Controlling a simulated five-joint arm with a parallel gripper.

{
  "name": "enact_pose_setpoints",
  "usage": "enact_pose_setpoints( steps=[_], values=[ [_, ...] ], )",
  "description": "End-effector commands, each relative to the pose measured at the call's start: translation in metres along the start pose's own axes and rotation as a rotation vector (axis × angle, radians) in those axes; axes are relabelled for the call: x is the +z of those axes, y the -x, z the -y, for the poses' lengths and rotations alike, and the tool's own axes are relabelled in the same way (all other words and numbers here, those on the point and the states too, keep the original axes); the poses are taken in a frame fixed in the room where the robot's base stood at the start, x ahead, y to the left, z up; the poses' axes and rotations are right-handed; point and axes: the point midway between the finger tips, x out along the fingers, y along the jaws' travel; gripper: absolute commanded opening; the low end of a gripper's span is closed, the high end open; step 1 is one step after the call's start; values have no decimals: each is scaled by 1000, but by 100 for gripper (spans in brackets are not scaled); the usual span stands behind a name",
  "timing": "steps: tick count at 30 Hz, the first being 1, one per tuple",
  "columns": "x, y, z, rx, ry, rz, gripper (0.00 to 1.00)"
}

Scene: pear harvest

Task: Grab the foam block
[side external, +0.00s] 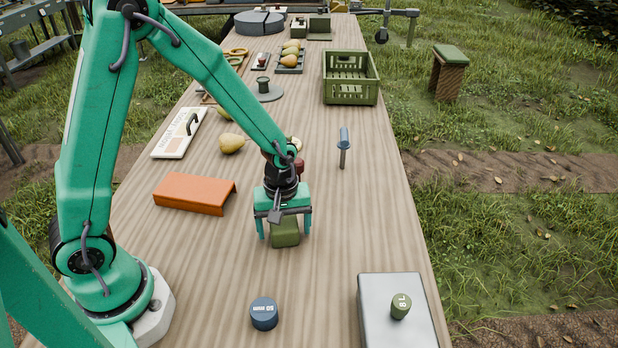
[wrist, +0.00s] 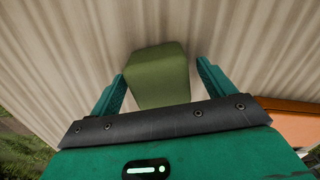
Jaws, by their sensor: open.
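The foam block looks to be the olive-green block (side external: 285,234) on the wooden table, below my gripper. It also shows in the wrist view (wrist: 158,78), lying between the two teal fingers. My gripper (side external: 284,230) points down over the block with one finger on each side. The top of the block is partly hidden by my gripper in the side view.
An orange angled cover (side external: 195,193) lies left of my gripper. A blue cylinder (side external: 264,313) and a grey plate (side external: 385,325) with a green weight (side external: 401,305) are in front. A green crate (side external: 350,95) is farther back.

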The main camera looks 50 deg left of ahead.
Motion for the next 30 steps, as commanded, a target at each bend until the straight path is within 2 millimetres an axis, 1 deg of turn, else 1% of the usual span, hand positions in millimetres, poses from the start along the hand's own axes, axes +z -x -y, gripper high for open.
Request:
enact_pose_setpoints(
  steps=[2,3,5,9,10,22,26,30],
  values=[
    [0,0,0,0,0,0,82],
    [0,0,0,0,0,0,78],
    [0,0,0,0,0,0,66],
    [0,0,0,0,0,0,39],
    [0,0,0,0,0,0,34],
    [0,3,0,1,0,-1,34],
    [0,8,-1,2,0,-1,34],
    [0,20,-1,3,0,-2,34]
  ],
)
